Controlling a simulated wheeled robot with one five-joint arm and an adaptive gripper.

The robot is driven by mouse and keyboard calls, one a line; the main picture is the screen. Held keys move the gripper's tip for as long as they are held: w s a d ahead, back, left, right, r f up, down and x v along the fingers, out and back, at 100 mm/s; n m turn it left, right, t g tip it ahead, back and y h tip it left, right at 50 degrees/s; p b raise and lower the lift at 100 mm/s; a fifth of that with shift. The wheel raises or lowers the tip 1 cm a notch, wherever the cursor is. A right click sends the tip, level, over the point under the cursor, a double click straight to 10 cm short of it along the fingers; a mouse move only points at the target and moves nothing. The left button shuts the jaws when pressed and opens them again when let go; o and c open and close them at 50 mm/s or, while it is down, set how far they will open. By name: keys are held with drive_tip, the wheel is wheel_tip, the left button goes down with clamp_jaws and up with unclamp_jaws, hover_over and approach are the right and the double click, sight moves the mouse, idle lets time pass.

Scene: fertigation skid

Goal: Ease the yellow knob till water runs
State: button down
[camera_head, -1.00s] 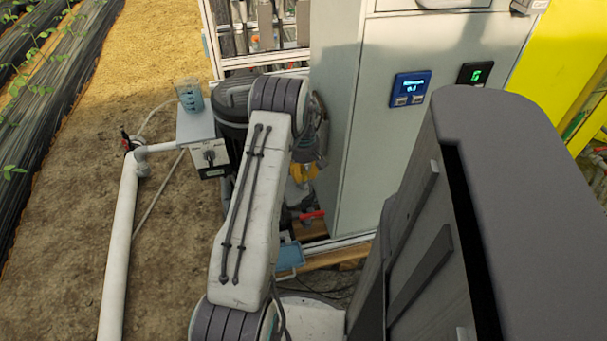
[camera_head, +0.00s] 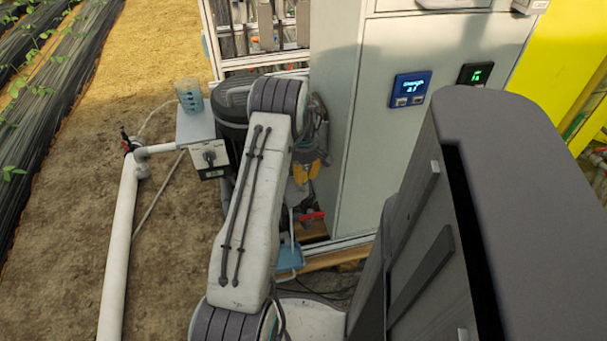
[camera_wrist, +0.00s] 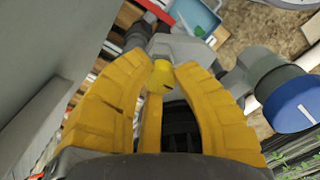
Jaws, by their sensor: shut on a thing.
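My gripper (camera_wrist: 160,66) has its yellow fingers closed on the yellow knob (camera_wrist: 162,76), which shows between the fingertips in the wrist view. The knob sits on a grey fitting (camera_wrist: 180,47). In the head view my gripper (camera_head: 305,172) is low beside the cabinet, and the knob is hidden behind my fingers. A thin pale streak (camera_head: 291,224), which looks like running water, drops below the gripper toward a light blue tray (camera_head: 289,262). The tray also shows at the top of the wrist view (camera_wrist: 197,14).
A red handle (camera_head: 312,216) is just below my gripper. The grey cabinet (camera_head: 345,130) stands close on the right, with a blue display (camera_head: 409,90). A blue-capped grey fitting (camera_wrist: 292,104) is at right in the wrist view. A cup (camera_head: 189,96) stands on a box at left.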

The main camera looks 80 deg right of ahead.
sight(303, 175)
drive_tip(key=c, duration=0.9)
unclamp_jaws()
drive_tip(key=shift+c, duration=0.2)
drive_tip(key=shift+r, duration=0.1)
wheel_tip(303, 175, up, 12)
drive_tip(key=shift+a+f, duration=0.1)
drive_tip(key=shift+f, duration=0.1)
